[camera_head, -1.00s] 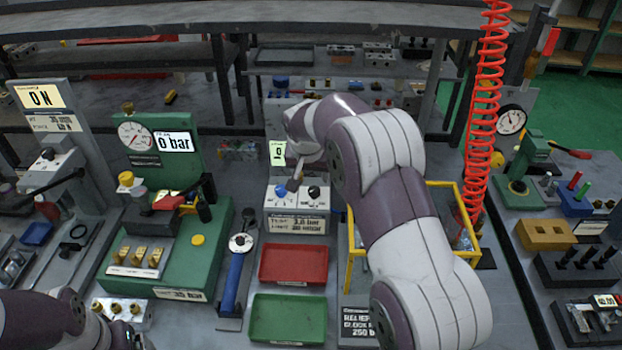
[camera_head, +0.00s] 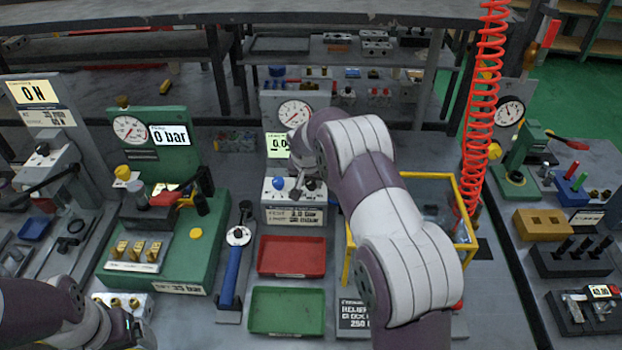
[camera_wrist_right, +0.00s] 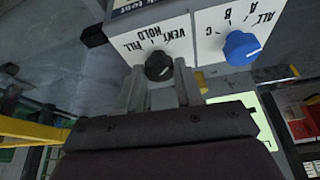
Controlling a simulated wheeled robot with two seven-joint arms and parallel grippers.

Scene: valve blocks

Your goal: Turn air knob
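A white valve block (camera_head: 294,198) stands on the bench in the middle of the head view, with a blue knob (camera_head: 279,183) at left and a black knob (camera_head: 312,184) at right. In the right wrist view the black knob (camera_wrist_right: 159,67) sits by FILL, HOLD and VENT marks, and the blue knob (camera_wrist_right: 241,48) by ALL, A, B and C marks. My right gripper (camera_wrist_right: 160,78) is open, with its fingertips to either side of the black knob; contact cannot be told. My left arm shows at the lower left; its gripper (camera_head: 132,330) is partly cut off.
A gauge (camera_head: 294,112) and a small display (camera_head: 278,145) stand behind the block. A red tray (camera_head: 292,256) and a green tray (camera_head: 287,311) lie in front. A yellow frame (camera_head: 462,215) stands right of the block, near a hanging red coiled hose (camera_head: 482,110).

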